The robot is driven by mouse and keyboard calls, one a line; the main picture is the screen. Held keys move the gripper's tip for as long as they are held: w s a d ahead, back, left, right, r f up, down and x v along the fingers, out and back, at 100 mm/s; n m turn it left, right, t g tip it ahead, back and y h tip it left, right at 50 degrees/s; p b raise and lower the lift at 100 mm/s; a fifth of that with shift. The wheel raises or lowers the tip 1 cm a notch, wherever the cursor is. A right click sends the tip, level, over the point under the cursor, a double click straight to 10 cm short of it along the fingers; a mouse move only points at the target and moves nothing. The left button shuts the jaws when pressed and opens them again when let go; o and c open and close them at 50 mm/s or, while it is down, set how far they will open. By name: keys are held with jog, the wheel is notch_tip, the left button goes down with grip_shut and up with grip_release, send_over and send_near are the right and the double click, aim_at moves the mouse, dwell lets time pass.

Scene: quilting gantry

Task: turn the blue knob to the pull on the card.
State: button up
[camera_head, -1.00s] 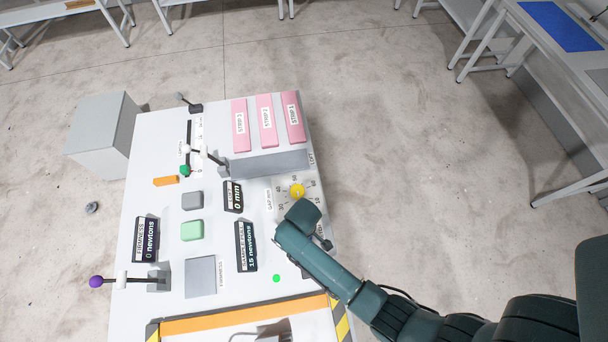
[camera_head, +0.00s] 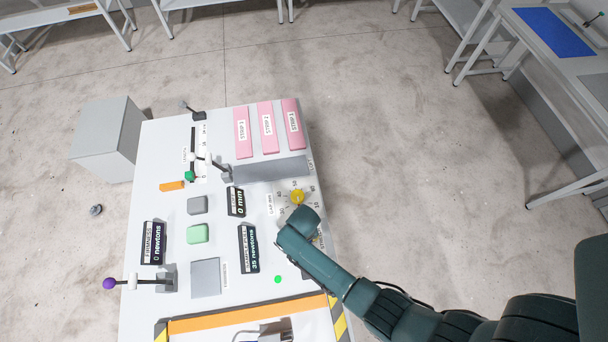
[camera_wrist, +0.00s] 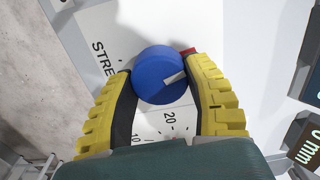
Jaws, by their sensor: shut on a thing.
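In the wrist view the blue knob (camera_wrist: 156,72) sits between the two yellow fingers of my gripper (camera_wrist: 163,80), which is shut on it. A white pointer line marks its face, and a small red mark (camera_wrist: 188,51) shows at its edge. A printed scale with 10 and 20 (camera_wrist: 162,122) lies below it; lettering starting "STRE" is at its left. In the head view my wrist hides the knob and fingers. The sample pull display (camera_head: 248,249) appears to read 35 newtons. I cannot make out a card stating a pull.
A yellow knob (camera_head: 297,197) on a dial is close above my wrist. Open floor lies to the right.

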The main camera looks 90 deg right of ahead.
jog(key=m+p, duration=0.1)
jog(key=m, duration=0.5)
jog(key=shift+s+f+m, duration=0.1)
jog(key=shift+m, duration=0.2)
dwell(0.4)
jog(key=o, duration=1.2)
notch_tip(320, 180, up, 12)
